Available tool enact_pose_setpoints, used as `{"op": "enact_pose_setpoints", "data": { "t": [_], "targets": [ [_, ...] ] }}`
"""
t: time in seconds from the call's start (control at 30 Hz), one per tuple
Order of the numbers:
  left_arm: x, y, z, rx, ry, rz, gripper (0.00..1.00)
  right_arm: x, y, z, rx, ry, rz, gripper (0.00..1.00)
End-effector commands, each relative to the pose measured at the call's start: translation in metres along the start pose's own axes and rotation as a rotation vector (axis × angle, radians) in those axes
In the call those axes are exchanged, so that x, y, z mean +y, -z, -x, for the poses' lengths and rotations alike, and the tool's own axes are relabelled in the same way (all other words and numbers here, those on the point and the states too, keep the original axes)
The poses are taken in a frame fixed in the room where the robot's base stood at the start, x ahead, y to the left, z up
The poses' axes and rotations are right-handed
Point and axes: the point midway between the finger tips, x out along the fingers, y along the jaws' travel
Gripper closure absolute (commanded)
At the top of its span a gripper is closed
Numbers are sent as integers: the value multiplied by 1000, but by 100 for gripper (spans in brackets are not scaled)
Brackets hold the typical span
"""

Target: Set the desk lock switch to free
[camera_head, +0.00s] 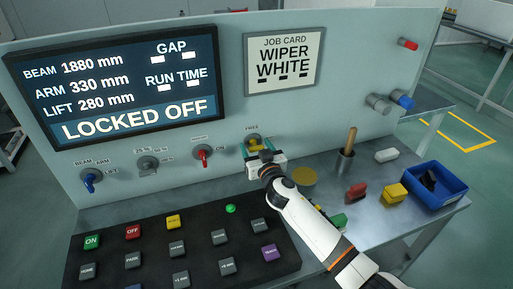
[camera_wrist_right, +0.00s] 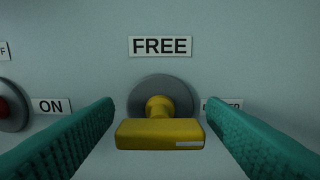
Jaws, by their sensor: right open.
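The desk lock switch is a yellow bar knob (camera_wrist_right: 160,133) on a round grey base in the right wrist view. Its bar lies level, with a white mark at the right end. A FREE label (camera_wrist_right: 160,46) is above it; a label at its right is partly hidden by a finger. In the head view the yellow knob (camera_head: 253,141) is partly covered by my right gripper (camera_head: 262,150). My right gripper is open, one green finger on each side of the knob, with gaps visible on both sides. My left gripper is not in view.
The screen (camera_head: 115,90) reads LOCKED OFF. A red switch (camera_head: 204,152) marked ON is left of the knob. A black button board (camera_head: 180,250) lies below.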

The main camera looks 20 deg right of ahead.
Motion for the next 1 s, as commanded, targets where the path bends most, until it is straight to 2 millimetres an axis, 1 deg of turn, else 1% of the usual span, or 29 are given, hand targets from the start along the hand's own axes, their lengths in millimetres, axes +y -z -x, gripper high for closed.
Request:
{"op": "enact_pose_setpoints", "data": {
  "t": [0.23, 0.27, 0.5, 0.53, 0.77, 1.0],
  "targets": [
    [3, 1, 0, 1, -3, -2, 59, 0, 0, -1, 0, 0, 0, 35],
    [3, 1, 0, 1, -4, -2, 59, 0, 0, -1, 0, 0, 1, 38],
    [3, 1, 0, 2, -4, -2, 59, 0, 0, -1, 0, 0, 1, 77],
    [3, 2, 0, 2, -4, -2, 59, 0, 0, -1, 0, 0, 1, 79],
    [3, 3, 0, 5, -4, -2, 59, 0, 0, 0, 0, 0, 22, 79],
    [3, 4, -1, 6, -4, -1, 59, 0, 0, 0, -1, 1, 133, 79]
  ]
}}
